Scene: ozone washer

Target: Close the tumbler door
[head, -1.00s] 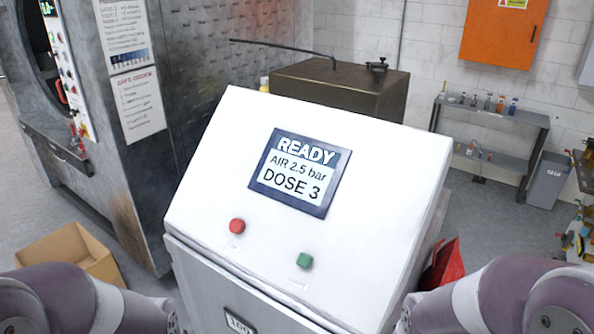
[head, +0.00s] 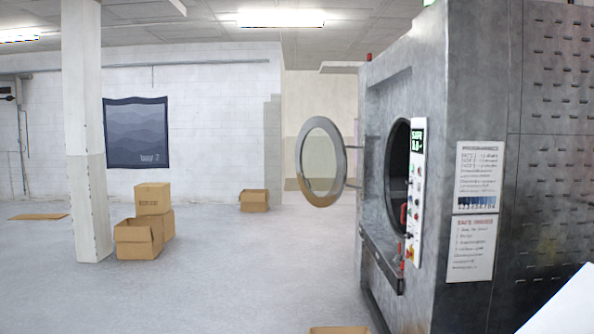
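The tumbler door (head: 301,163) is a round metal ring with a glass middle. It stands swung open to the left of the machine, held out on hinge arms. The tumbler (head: 480,120) is a large grey metal machine on the right, with a dark round opening (head: 396,175) in its front face. A control panel (head: 415,190) with a small lit display and buttons is beside the opening. Neither of my grippers is in view.
Cardboard boxes (head: 139,240) stand by a white pillar (head: 88,150) at left; another box (head: 254,200) is by the back wall. A box edge (head: 338,330) shows at the bottom. A white panel corner (head: 568,308) is lower right. The floor before the door is clear.

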